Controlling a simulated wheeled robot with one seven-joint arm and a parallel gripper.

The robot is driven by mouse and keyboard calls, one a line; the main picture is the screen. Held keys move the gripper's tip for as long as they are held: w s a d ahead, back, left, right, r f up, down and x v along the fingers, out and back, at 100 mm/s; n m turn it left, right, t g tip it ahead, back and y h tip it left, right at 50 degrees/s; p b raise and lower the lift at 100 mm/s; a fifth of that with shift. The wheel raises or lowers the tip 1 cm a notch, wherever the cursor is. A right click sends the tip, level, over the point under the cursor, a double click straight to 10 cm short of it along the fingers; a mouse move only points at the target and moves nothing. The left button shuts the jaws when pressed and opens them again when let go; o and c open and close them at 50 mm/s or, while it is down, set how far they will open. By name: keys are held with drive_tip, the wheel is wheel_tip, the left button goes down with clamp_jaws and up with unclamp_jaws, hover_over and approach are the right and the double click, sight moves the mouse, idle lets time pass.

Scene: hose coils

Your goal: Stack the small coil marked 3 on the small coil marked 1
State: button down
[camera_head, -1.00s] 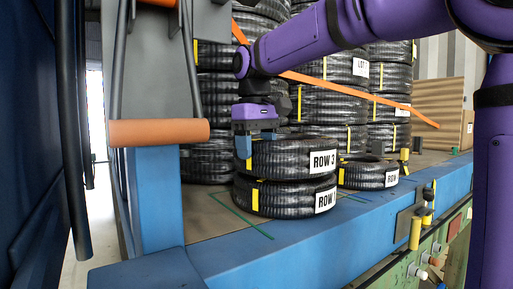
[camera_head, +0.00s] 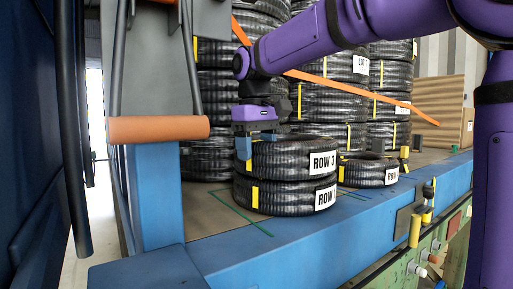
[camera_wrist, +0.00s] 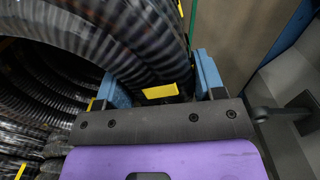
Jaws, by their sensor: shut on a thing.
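The small black coil labelled ROW 3 (camera_head: 285,158) lies flat and level directly above another small black coil labelled ROW (camera_head: 280,198), whose number is hard to read now. No gap shows between the two, and their edges line up closely. My purple gripper (camera_head: 249,148) is at the left side of the upper coil, its blue fingers pointing down over the ring wall. In the wrist view my gripper (camera_wrist: 162,88) has one blue finger on each side of the coil wall (camera_wrist: 135,45), by a yellow band. It is shut on the upper coil.
A third small coil labelled ROW (camera_head: 368,172) lies to the right on the deck. Tall stacks of large coils (camera_head: 320,105) with an orange strap stand close behind. The blue deck edge (camera_head: 300,240) runs in front. A post with an orange roller (camera_head: 158,128) stands at left.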

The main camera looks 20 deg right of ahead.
drive_tip(key=shift+f, duration=0.2)
idle(0.6)
drive_tip(key=shift+c, duration=0.7)
unclamp_jaws()
drive_tip(key=shift+f, duration=0.1)
drive_tip(key=shift+a+r, duration=0.1)
drive_tip(key=shift+r, duration=3.45)
drive_tip(key=shift+w, duration=0.1)
wheel_tip(320, 180, up, 11)
drive_tip(key=shift+a, duration=0.2)
drive_tip(key=shift+f, duration=0.1)
